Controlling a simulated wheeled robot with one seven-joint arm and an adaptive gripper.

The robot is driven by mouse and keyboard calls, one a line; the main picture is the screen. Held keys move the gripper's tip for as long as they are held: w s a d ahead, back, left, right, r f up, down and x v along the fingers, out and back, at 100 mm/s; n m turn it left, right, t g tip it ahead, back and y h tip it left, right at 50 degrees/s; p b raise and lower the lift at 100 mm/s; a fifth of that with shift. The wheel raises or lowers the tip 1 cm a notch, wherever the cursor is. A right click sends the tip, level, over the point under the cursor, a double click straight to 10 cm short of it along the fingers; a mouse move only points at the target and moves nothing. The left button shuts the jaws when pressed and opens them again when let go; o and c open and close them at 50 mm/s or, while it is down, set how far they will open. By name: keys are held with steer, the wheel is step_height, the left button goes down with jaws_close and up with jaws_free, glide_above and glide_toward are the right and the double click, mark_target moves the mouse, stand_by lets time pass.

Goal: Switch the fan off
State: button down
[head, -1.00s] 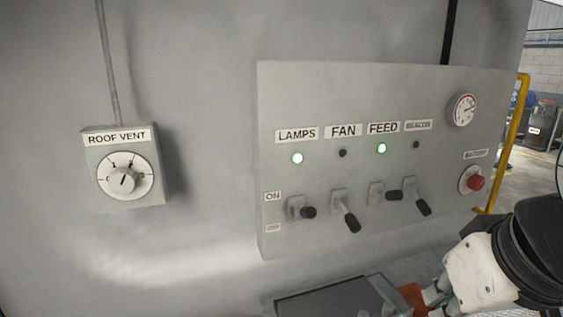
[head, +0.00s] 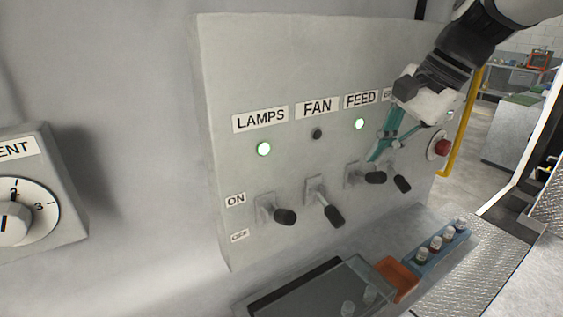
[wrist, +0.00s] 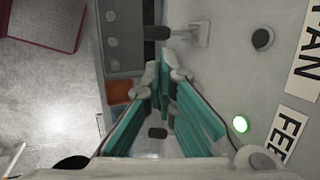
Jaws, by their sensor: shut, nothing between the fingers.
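The FAN switch (head: 325,203) is a black-handled lever on the grey panel, under the FAN label (head: 317,107). Its handle slopes down toward the OFF mark, and the FAN lamp (head: 317,134) above it is dark. My gripper (head: 374,157) is shut and empty in front of the panel, just above the FEED lever (head: 370,177); contact cannot be told. In the wrist view, my teal fingers (wrist: 165,78) point toward the FAN lever (wrist: 158,32), with a gap between. The FEED lever's knob (wrist: 158,132) shows between the finger linkages.
The LAMPS lever (head: 280,215) is left of FAN, its lamp (head: 264,149) lit green. The FEED lamp (head: 359,124) is lit. Another lever (head: 401,183) and a red button (head: 443,147) are at right. A blue tray of small bottles (head: 418,268) and orange bin (head: 397,280) sit below.

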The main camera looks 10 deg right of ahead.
mark_target(339, 214)
steer(key=x, duration=1.3)
steer(key=shift+f, duration=0.4)
steer(key=shift+x, duration=0.9)
steer(key=shift+s+d+f, duration=0.15)
steer(key=shift+s+f, duration=0.1)
steer(key=shift+s, duration=0.05)
steer(key=shift+f, duration=0.1)
